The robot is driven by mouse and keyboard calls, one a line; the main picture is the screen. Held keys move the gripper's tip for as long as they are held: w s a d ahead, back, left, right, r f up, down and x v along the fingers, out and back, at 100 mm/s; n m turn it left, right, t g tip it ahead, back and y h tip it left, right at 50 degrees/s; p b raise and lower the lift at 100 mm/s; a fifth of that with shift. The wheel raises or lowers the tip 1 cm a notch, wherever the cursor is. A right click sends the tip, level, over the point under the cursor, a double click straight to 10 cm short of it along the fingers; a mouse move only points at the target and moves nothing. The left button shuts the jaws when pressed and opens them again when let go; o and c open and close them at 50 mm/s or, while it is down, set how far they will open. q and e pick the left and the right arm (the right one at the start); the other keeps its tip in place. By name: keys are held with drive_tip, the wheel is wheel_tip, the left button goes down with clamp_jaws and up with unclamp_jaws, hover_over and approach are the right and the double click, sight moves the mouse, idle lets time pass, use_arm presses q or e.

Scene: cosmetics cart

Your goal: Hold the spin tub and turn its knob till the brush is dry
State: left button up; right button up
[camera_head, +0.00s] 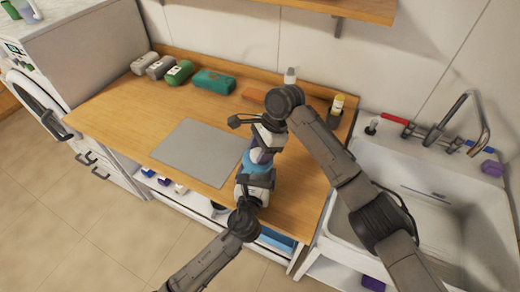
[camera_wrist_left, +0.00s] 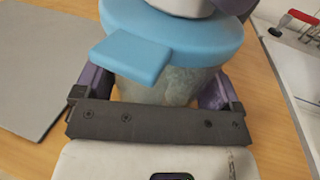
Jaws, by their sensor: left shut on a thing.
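The spin tub (camera_wrist_left: 165,88) has a clear, greenish body and a light-blue lid (camera_wrist_left: 180,35) with a tab facing the left wrist camera. In the head view its blue part (camera_head: 254,168) shows between my two grippers, near the worktop's front edge. My left gripper (camera_wrist_left: 155,92) has its purple fingers on either side of the tub body and is shut on it. My right gripper (camera_head: 262,156) is directly above the lid, pointing down. Its fingertips are largely hidden, so I cannot tell whether it is open or shut.
A grey mat (camera_head: 200,151) lies left of the tub. Rolled cloths, including a green one (camera_head: 179,72) and a teal one (camera_head: 213,82), lie along the back. The sink (camera_head: 431,190) is to the right.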

drive_tip(key=c, duration=0.5)
drive_tip(key=shift+n, duration=0.4)
